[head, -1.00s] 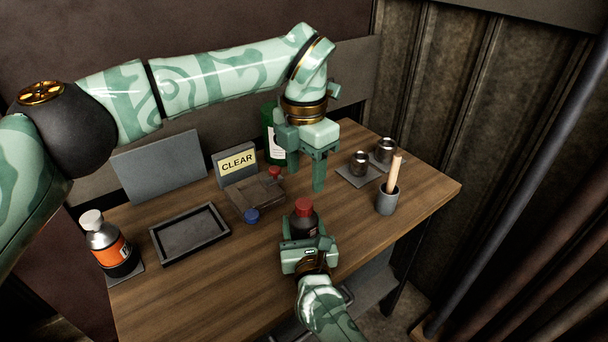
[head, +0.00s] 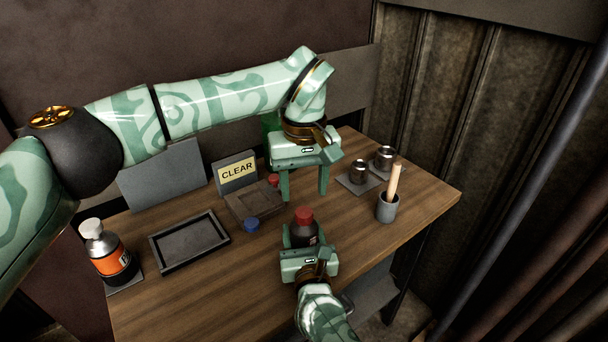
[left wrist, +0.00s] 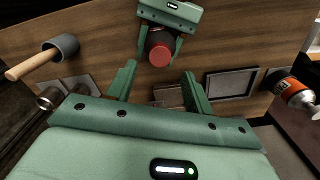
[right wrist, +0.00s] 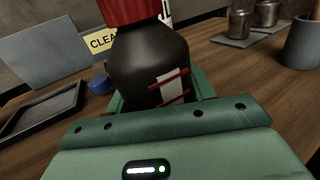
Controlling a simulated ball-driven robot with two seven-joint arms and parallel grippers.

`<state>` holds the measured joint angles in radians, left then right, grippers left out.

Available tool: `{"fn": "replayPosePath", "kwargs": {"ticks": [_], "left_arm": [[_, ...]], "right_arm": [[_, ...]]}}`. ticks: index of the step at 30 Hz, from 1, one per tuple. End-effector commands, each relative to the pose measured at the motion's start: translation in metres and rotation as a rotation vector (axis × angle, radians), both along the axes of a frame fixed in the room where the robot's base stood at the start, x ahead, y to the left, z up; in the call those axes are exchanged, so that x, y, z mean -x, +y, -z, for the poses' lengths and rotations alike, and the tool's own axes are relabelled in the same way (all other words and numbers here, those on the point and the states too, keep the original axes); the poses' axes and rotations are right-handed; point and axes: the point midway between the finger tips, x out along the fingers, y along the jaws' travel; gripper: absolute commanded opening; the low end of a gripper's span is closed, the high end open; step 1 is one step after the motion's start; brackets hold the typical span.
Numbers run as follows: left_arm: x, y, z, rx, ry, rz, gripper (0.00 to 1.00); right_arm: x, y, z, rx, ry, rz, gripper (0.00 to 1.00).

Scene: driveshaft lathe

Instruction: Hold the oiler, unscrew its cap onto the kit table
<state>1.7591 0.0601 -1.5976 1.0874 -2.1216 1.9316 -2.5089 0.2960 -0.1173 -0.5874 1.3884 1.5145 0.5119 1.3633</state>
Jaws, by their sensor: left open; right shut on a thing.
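The oiler is a dark bottle (head: 303,234) with a red cap (head: 304,214), upright at the front of the kit table (head: 200,285). My right gripper (head: 303,250) is shut on the bottle's body; the right wrist view shows the dark body (right wrist: 148,62) with a white label between the fingers, and the red cap (right wrist: 130,10) on top. My left gripper (head: 304,196) is open and empty, fingers pointing down, behind and above the cap. In the left wrist view the cap (left wrist: 160,54) lies beyond the open fingers. The bottle's underside is hidden.
A dark tray (head: 189,240) lies empty on the left, near an orange-labelled bottle (head: 113,260). Metal cups (head: 385,158) and a grey pot with a wooden handle (head: 388,208) stand right.

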Motion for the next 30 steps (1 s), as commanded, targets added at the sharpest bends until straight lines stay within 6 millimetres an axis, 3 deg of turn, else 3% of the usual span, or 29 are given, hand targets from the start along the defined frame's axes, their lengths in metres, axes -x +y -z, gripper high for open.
{"fn": "replayPosePath", "kwargs": {"ticks": [9,21,26,30], "left_arm": [[0.000,0.000,0.051,0.000,0.001,-0.002,0.52],[0.000,0.000,0.060,0.001,-0.001,-0.004,0.52],[0.000,0.000,0.060,0.001,-0.001,-0.004,0.07],[0.000,0.000,0.060,0.001,-0.001,-0.004,0.05]], "right_arm": [[0.000,0.000,0.000,0.000,-0.001,0.000,0.00],[0.000,0.000,0.000,0.000,-0.001,0.000,0.00],[0.000,0.000,0.000,0.000,-0.001,0.000,0.00],[0.000,0.000,0.000,0.000,-0.001,0.000,0.00]]}}
